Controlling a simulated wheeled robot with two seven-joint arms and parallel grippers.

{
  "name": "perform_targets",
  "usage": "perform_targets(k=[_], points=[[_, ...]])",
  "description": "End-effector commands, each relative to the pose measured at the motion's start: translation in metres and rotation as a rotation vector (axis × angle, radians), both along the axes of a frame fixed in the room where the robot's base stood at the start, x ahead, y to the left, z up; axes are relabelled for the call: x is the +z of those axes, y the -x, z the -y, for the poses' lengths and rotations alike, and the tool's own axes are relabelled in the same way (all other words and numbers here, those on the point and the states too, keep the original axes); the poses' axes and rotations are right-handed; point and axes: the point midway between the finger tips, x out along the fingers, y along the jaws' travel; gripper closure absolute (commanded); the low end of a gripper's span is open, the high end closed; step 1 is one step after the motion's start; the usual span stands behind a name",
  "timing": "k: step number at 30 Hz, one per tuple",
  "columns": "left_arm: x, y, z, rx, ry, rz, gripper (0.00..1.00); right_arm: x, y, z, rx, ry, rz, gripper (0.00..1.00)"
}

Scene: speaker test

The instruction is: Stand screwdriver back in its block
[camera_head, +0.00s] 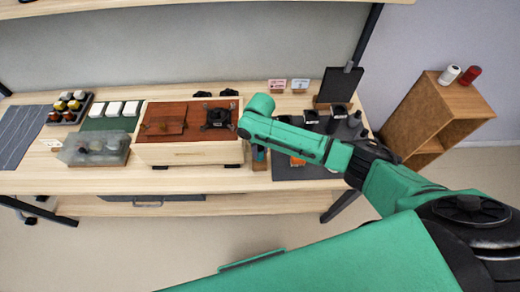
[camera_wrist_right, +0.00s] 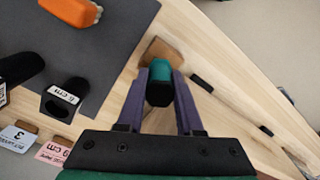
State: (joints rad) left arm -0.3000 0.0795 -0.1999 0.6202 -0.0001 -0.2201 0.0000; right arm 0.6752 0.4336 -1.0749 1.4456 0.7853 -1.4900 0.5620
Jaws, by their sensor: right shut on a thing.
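My right gripper (camera_wrist_right: 166,88) is shut on the screwdriver (camera_wrist_right: 159,70), which shows as a teal handle with a black end between the two purple-grey fingers. The wooden block (camera_wrist_right: 162,50) is just beyond the handle in the right wrist view. In the head view the block (camera_head: 261,176) stands near the table's front edge, below my right wrist. My green right arm hides most of the gripper there. The screwdriver's lower end is hidden, so I cannot tell whether it is in the block. My left gripper is not in view.
A wooden box with a red-brown top (camera_head: 190,155) stands close left of the block. To the right is a dark mat (camera_head: 290,174) with an orange thing (camera_head: 297,162) and several dark, labelled holders. Small cards (camera_head: 300,85) stand at the back. The table edge is close.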

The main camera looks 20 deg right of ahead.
Motion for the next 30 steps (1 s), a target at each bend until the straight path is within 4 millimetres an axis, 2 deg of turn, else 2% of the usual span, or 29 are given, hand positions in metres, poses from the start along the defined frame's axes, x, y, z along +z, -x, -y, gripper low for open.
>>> perform_targets(k=[15,16,18,19,30], points=[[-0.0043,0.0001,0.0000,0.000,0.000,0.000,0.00,-0.0081,0.0001,-0.0004,0.000,-0.001,0.000,1.00],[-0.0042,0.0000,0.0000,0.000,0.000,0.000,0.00,-0.0082,0.0000,-0.0003,0.000,-0.001,0.000,0.61],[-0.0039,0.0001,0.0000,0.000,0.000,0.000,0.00,-0.0078,0.0000,-0.0003,0.000,-0.001,0.000,0.34],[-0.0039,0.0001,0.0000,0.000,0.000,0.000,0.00,-0.0078,0.0000,-0.0002,0.000,-0.001,0.000,0.30],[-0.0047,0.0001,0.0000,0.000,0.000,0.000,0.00,-0.0030,-0.0004,-0.0002,0.000,-0.001,0.001,0.30]])
